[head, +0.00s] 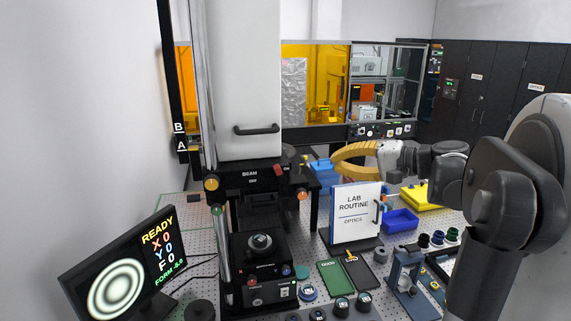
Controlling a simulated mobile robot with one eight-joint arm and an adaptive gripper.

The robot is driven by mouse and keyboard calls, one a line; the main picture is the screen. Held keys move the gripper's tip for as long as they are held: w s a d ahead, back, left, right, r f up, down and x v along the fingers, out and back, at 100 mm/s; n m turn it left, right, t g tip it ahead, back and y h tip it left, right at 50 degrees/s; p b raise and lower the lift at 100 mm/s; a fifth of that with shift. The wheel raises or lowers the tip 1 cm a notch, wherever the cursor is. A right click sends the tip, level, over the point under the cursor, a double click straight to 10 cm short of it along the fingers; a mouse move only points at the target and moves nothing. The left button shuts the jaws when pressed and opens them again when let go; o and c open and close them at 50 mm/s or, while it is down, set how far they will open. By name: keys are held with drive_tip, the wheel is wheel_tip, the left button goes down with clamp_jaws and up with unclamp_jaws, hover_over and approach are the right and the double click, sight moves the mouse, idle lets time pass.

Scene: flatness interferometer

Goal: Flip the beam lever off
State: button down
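The beam panel (250,176) is a dark strip labelled BEAM, with smaller lettering that seems to read OFF, on the front of the tall white interferometer (243,80). A small red-ended part (277,169) stands at the panel's right side; I cannot tell whether it is the lever or which way it is set. My arm enters from the right, and its grey far end (392,158) is well right of the panel, behind the LAB ROUTINE board. My gripper's fingers cannot be made out there, and nothing seen touches the panel.
A monitor (130,270) at lower left shows rings and READY. The LAB ROUTINE board (356,214) stands right of the interferometer's stage (262,243). A yellow curved part (350,160) lies between the interferometer and my arm's end. Several small pieces crowd the front of the table.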

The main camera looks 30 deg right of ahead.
drive_tip(key=shift+w, duration=0.1)
drive_tip(key=s+a+f+p+x, duration=0.1)
drive_tip(key=a+p+x, duration=0.1)
drive_tip(key=x, duration=1)
drive_tip(key=shift+a, duration=0.35)
